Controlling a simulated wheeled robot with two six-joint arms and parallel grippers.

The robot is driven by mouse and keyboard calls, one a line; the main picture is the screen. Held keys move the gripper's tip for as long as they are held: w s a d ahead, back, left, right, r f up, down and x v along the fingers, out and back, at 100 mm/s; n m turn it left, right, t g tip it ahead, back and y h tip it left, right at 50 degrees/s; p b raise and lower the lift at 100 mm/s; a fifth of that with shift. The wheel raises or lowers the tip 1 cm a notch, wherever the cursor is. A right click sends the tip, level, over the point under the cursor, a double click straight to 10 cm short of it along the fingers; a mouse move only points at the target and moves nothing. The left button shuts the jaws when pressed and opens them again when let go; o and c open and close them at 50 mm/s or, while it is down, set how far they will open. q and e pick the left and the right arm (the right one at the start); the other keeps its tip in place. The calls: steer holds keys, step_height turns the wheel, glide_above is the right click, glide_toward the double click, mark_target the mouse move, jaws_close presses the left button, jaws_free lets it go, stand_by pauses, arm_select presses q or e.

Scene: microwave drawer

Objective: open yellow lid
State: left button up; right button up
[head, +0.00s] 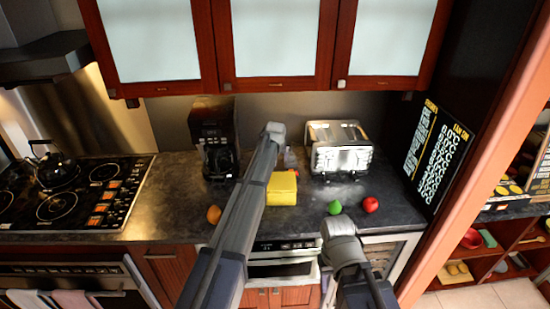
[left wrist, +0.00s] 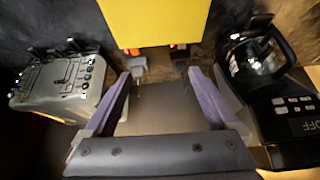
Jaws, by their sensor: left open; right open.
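A yellow box-like object (head: 282,190) stands on the dark counter between the coffee maker and the toaster. I cannot make out a separate lid seam on it. It also shows as a flat yellow face at the top of the left wrist view (left wrist: 155,20). My left gripper (left wrist: 160,88) is open, its two purple-sided fingers apart and empty below the yellow face, with no clear contact. In the head view my left arm covers part of the box's left side and its gripper is mostly hidden. My right gripper (head: 338,227) is open in front of the counter's edge.
The coffee maker (head: 217,135) stands left of my left arm and the toaster (head: 340,152) stands right. A green fruit (head: 335,208), a red apple (head: 371,205) and an orange (head: 214,214) lie near the counter's front. A stove with a kettle (head: 55,168) is far left.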

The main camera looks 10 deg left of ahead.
arm_select(q)
steer(key=p+v, duration=0.6)
steer(key=v, duration=0.1)
steer(key=shift+s+r, duration=0.2)
steer(key=shift+r, duration=0.1)
steer(key=shift+d, duration=0.1)
